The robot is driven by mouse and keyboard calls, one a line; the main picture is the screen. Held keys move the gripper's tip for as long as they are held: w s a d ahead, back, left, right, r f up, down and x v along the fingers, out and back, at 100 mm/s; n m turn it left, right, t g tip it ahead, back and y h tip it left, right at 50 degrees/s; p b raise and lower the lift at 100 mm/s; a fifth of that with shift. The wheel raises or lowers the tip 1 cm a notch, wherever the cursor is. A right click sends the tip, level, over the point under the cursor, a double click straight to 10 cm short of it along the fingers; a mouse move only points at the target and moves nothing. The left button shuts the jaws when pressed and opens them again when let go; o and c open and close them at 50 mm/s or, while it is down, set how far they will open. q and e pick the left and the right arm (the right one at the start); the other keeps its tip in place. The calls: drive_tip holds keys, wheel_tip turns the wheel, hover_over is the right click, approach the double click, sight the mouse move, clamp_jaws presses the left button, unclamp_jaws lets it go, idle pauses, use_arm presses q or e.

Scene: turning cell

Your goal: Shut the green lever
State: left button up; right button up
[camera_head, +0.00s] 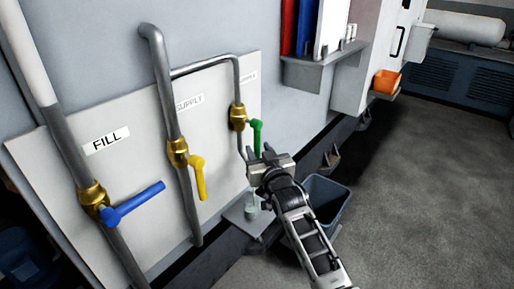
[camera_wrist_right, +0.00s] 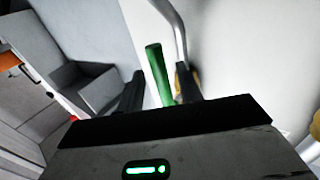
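The green lever (camera_head: 257,138) hangs down beside its brass valve (camera_head: 238,117), on the thin bent pipe at the right end of the white panel. My right gripper (camera_head: 260,155) is at the lower end of the lever in the head view. In the right wrist view, the green lever (camera_wrist_right: 157,72) stands between the two dark fingers of my right gripper (camera_wrist_right: 161,80). The fingers are apart, with a gap showing beside the lever. The lever's lower part is hidden behind the gripper body there. My left gripper is not in view.
A yellow lever (camera_head: 199,177) and a blue lever (camera_head: 134,203) sit on pipes to the left. A grey-blue bin (camera_head: 327,199) stands on the floor by my right arm. A shelf (camera_head: 312,72) with binders juts out above. Open floor lies to the right.

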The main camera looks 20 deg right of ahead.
drive_tip(key=shift+w, duration=1.15)
clamp_jaws()
